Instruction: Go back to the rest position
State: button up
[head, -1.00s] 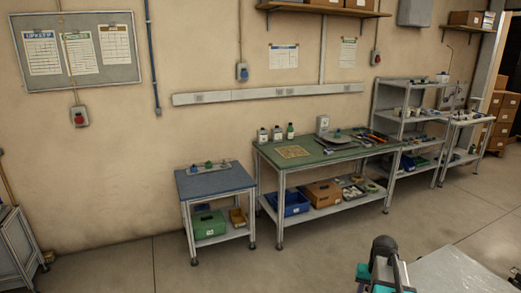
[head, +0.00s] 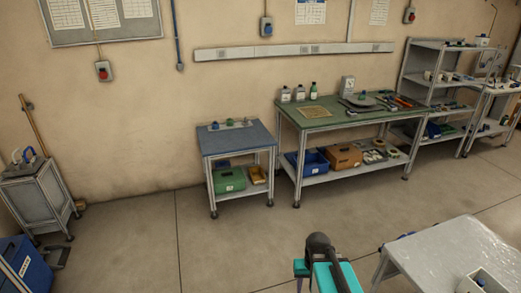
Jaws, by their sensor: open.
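A part of my own arm, dark grey with teal pieces, shows at the bottom edge of the head view, right of the middle. My gripper's fingers cannot be made out there, and nothing held by it shows. The arm part stands apart in the picture from the small blue-topped table (head: 238,139) and the green-topped workbench (head: 312,112), which are farther back by the wall.
A pale table (head: 455,250) is close at the lower right. A grey cabinet (head: 36,200) and a blue box (head: 22,265) are at the left. A metal shelf unit (head: 440,75) stands back right. The concrete floor (head: 240,235) in the middle is clear.

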jog(key=s+f+g+b, duration=0.5)
jog(key=s+f+b, duration=0.5)
jog(key=s+f, duration=1.6)
notch_tip(320, 180, down, 3)
jog(key=shift+s+a+g+b, duration=0.15)
jog(key=shift+a+g+b, duration=0.15)
jog(key=shift+g, duration=0.1)
jog(key=c, duration=0.4)
